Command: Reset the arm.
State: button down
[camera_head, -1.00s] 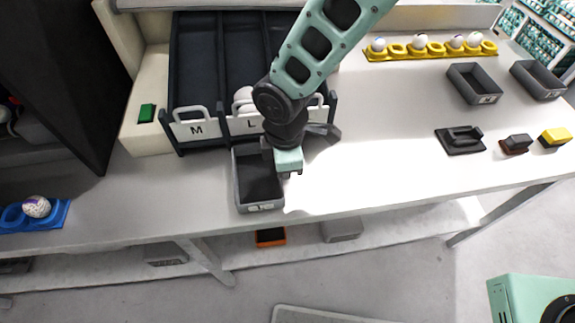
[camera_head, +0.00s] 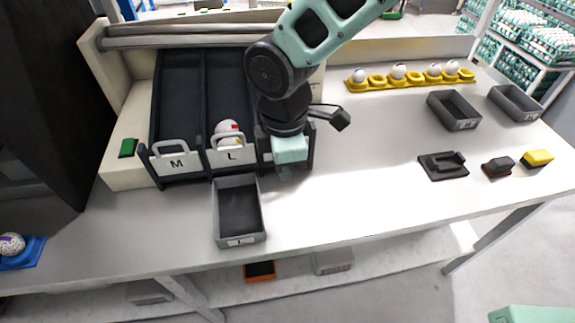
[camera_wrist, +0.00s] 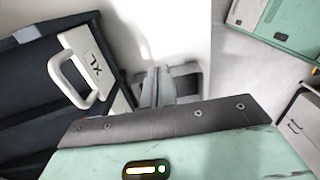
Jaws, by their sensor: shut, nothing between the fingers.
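My gripper (camera_head: 284,172) hangs in front of the right end of the black sorting rack (camera_head: 180,85), above the white table. In the wrist view its fingers (camera_wrist: 157,88) are together with nothing between them. They point down toward a dark shape (camera_wrist: 182,84) that I cannot make out fully. A white handled tag marked XL (camera_wrist: 84,66) is to the left of the fingers there. In the head view my arm hides most of the rack's right lane.
A grey bin (camera_head: 240,212) stands before the L tag (camera_head: 232,156); the M tag (camera_head: 176,163) is left of it. The table's middle right is clear.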

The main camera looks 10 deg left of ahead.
jog(key=s+d+r+m, duration=0.4)
jog(key=s+d+m, duration=0.2)
jog(key=d, duration=0.4)
jog(key=s+d+r+m, duration=0.4)
jog(key=s+d+m, duration=0.3)
jog(key=d+m, duration=0.1)
jog(key=shift+d+r+y, duration=0.3)
jog(key=shift+d+r, duration=0.05)
jog(key=shift+d, duration=0.55)
